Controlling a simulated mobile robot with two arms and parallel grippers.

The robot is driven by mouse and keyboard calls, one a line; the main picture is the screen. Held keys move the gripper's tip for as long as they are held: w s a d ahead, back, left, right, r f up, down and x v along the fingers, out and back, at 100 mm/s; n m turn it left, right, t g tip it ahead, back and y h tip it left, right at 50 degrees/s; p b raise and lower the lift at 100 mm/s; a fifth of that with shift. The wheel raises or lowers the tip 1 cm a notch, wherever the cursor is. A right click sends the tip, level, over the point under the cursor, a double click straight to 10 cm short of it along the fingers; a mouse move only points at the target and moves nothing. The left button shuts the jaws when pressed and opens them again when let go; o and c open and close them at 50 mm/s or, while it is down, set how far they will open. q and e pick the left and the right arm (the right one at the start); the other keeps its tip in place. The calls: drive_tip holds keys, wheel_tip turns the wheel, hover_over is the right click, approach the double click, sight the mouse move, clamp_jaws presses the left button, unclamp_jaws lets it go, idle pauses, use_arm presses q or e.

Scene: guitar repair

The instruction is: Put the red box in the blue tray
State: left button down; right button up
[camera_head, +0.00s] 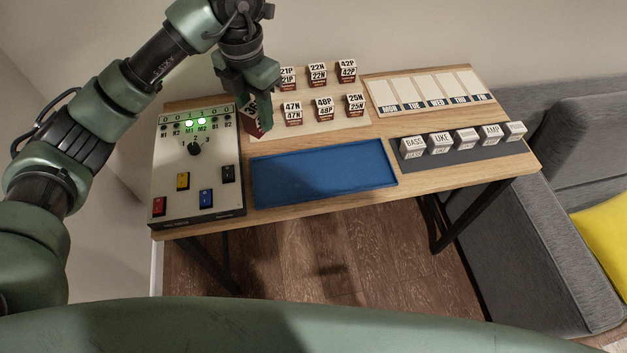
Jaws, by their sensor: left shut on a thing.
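My left gripper (249,100) reaches down from the top, between the switch panel and the labelled boxes. It is shut on a dark red box (256,130) with a pale label, partly hidden by the fingers. The blue tray (325,174) lies flat and empty at the middle front of the table, below and right of the held box. I cannot tell whether the box touches the surface under it. My right gripper is not in view.
Several white-and-dark-red labelled boxes (323,105) stand on a pale board just right of my gripper. A switch panel (170,180) with green lights is at left. White lettered blocks (466,141) stand on a dark strip at right, below a weekday board (425,90). A grey sofa (530,220) adjoins the table.

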use_arm(q)
drive_tip(key=shift+s+f, duration=0.1)
drive_tip(key=shift+f, duration=0.2)
drive_tip(key=f+p, duration=0.1)
drive_tip(key=f, duration=0.9)
drive_tip(key=f+p, duration=0.1)
drive_tip(key=f, duration=0.4)
drive_tip(key=shift+w+f+p, duration=0.15)
drive_tip(key=shift+w+p, duration=0.1)
drive_tip(key=shift+p, duration=0.1)
wheel_tip(320, 180, down, 4)
drive_tip(key=shift+r+p, duration=0.25)
drive_tip(key=shift+p, duration=0.1)
drive_tip(key=shift+f, duration=0.35)
drive_tip(key=shift+a, duration=0.1)
drive_tip(key=shift+f, duration=0.15)
drive_tip(key=c, duration=1)
unclamp_jaws()
drive_tip(key=shift+o, duration=0.2)
